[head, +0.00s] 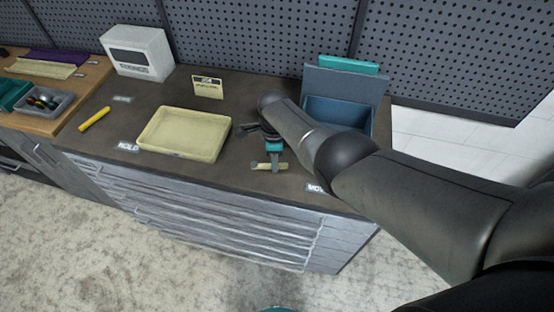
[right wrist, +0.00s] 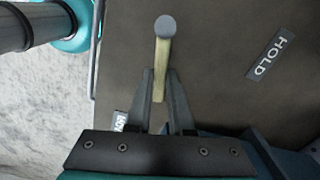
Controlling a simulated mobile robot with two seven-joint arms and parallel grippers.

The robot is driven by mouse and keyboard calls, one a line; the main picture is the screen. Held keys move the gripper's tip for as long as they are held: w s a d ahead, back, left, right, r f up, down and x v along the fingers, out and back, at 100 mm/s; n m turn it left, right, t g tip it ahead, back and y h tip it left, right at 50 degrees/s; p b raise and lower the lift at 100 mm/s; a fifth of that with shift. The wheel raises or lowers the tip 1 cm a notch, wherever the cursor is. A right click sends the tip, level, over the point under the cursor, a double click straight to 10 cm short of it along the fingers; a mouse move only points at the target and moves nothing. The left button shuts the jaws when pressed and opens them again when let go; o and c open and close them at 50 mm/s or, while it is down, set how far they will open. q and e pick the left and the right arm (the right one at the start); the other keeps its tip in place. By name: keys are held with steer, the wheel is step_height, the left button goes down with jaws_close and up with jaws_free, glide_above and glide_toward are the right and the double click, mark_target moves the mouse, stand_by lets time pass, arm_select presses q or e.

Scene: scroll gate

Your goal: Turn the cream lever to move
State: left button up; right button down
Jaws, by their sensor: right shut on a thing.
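The cream lever (head: 263,167) sits on the dark worktop near its front edge, right of the cream tray. In the right wrist view the lever (right wrist: 161,65) has a round grey pivot cap at the top and its bar runs down between my fingertips. My right gripper (right wrist: 160,78) is shut on the free end of the bar; it also shows from above in the head view (head: 275,161). The other label (head: 315,188), partly hidden by my arm, lies to the right of the lever. My left gripper is out of view.
A cream tray (head: 181,156) lies left of the lever. A blue open bin (head: 359,118) stands behind my right arm. A white box (head: 138,52), a small sign (head: 207,87) and a yellow marker (head: 94,119) are farther left. A pegboard wall (head: 255,35) closes the back.

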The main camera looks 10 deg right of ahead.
steer(key=shift+s, duration=0.1)
steer(key=c, duration=0.8)
jaws_free()
steer(key=shift+r+p, duration=0.55)
steer(key=shift+r, duration=0.1)
step_height(320, 180, up, 14)
steer(key=p, duration=0.5)
steer(key=shift+f, duration=0.15)
